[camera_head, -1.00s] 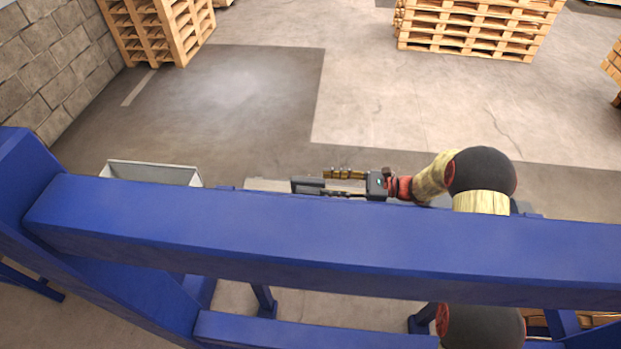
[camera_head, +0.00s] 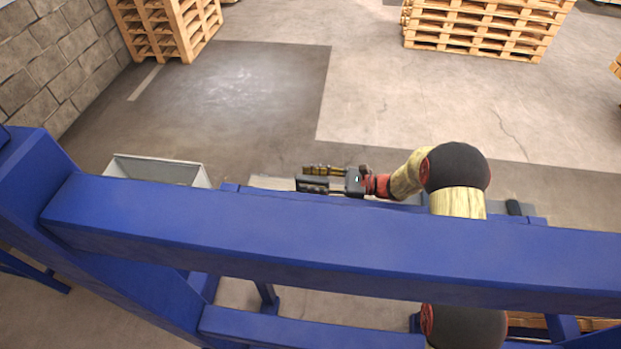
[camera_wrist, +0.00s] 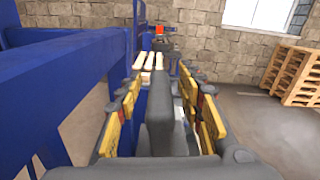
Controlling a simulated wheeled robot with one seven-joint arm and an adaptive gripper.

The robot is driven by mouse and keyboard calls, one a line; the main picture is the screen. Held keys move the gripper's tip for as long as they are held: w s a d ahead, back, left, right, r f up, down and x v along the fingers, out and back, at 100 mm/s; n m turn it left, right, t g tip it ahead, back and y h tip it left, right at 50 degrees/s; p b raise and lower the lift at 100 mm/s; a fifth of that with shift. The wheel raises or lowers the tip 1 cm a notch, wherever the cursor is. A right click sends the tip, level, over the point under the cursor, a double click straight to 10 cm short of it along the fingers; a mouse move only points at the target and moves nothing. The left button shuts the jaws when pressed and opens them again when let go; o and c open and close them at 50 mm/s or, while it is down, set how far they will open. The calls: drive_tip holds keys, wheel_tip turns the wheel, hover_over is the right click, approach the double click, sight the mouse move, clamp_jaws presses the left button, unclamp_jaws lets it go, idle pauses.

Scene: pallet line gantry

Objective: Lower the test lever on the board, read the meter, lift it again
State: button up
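My gripper (camera_head: 322,178) shows just beyond the blue beam in the head view, pointing left, its lower part hidden by the beam. In the wrist view my gripper (camera_wrist: 160,85) has its two yellow-and-grey fingers spread apart. A dark grey upright block (camera_wrist: 163,112) stands between them in that view; I cannot tell whether it is part of my gripper or something else. I see no gap closed on it. A small red item (camera_wrist: 159,30) shows far ahead beside a blue post. I cannot make out the test lever, the board or the meter in either view.
A thick blue beam (camera_head: 300,235) crosses the head view in front of my arm. A pale open bin (camera_head: 158,170) stands behind its left end. Pale slats (camera_wrist: 150,62) lie ahead. Pallet stacks (camera_head: 485,28) stand on the far floor, which is otherwise clear.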

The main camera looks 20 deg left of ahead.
drive_tip(key=shift+c, duration=1.2)
clamp_jaws()
